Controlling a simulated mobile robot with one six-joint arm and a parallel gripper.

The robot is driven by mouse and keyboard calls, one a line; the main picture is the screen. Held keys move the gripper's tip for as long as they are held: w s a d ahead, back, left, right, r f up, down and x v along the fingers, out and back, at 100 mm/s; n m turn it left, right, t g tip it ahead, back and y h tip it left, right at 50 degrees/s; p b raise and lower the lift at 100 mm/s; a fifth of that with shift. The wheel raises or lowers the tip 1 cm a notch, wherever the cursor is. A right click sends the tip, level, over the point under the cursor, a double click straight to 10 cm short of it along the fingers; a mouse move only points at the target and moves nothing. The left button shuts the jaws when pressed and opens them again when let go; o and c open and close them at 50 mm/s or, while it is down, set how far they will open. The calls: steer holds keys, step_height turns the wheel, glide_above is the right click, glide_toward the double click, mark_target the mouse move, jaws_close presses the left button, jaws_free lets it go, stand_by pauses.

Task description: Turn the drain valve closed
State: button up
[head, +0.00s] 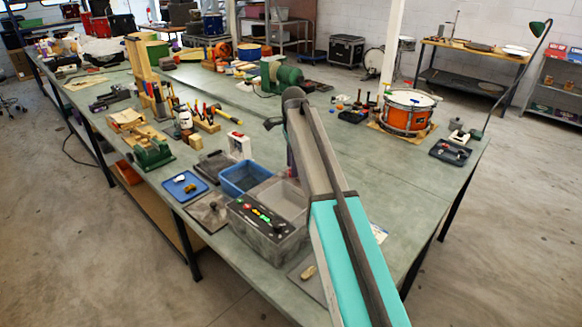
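I cannot make out a drain valve for certain in the head view. A blue open tub (243,178) and a grey open tub (285,196) stand side by side near the front of the bench. A dark grey box (268,238) with a row of small coloured parts on top stands at their near side. A small tan or brass-coloured piece (308,272) lies on a grey plate by the bench's near edge. My arm rises across the middle and covers part of the bench right of the grey tub.
The long green bench (400,175) has clear room at its right middle. An orange drum (407,112) stands at the far right. A blue tray (185,187), a green vise (152,150) and several hand tools (205,120) crowd the left.

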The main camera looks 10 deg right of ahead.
steer(key=shift+f, duration=0.9)
steer(key=shift+c, duration=0.2)
